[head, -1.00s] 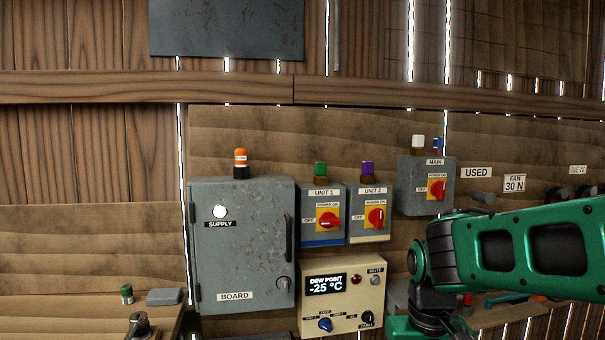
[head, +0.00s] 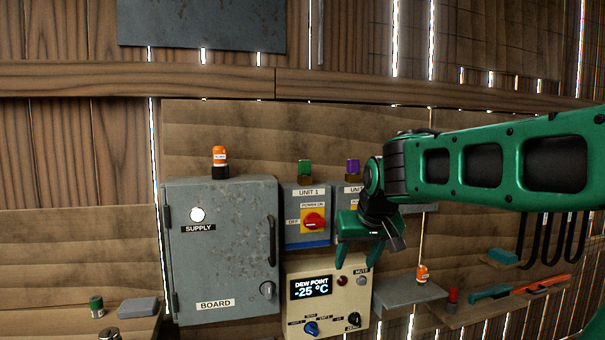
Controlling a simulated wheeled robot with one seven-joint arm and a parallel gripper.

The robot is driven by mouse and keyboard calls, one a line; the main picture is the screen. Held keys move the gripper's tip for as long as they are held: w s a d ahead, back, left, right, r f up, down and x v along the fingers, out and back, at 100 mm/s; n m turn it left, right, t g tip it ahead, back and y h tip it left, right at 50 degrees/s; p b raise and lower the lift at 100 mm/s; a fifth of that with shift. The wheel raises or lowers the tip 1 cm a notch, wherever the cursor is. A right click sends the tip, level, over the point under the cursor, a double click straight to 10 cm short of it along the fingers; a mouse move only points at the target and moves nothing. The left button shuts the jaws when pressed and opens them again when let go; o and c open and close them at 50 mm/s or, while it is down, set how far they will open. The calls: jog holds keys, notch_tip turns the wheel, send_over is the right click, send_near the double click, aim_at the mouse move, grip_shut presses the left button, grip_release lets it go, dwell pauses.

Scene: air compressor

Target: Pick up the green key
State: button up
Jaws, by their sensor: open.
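A small green block (head: 305,167), which may be the green key, stands upright in a brown base on top of the UNIT 1 switch box (head: 308,243). My gripper (head: 359,257) is open, with fingers pointing down and nothing visible between them. It is below and to the right of the green block, in front of the UNIT 2 box and the top of the dew point panel, well apart from the block. A green-capped small cylinder (head: 96,306) stands on the lower left shelf.
A purple block (head: 352,167) stands on the UNIT 2 box, just left of my arm. The grey BOARD cabinet (head: 222,260) carries an orange lamp-like piece (head: 220,160). The dew point panel (head: 325,297) reads -25 °C. My arm hides the MAIN box.

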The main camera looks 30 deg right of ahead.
jog(key=w+r+n+t, duration=0.1)
jog(key=w+r+t, duration=0.3)
jog(key=w+r, duration=0.75)
jog(key=t+h, duration=0.1)
jog(key=t, duration=0.2)
send_near(306, 165)
jog(key=shift+n, duration=0.4)
jog(key=x, duration=0.5)
jog(key=shift+w+a+r, duration=0.2)
jog(key=shift+w+a, duration=0.1)
jog(key=shift+d+f+x, duration=0.15)
jog(key=shift+x, duration=1.45)
jog(key=shift+d+f+x, duration=0.1)
jog(key=shift+x, duration=1.5)
jog(key=shift+s, duration=0.15)
jog(key=c, duration=1.2)
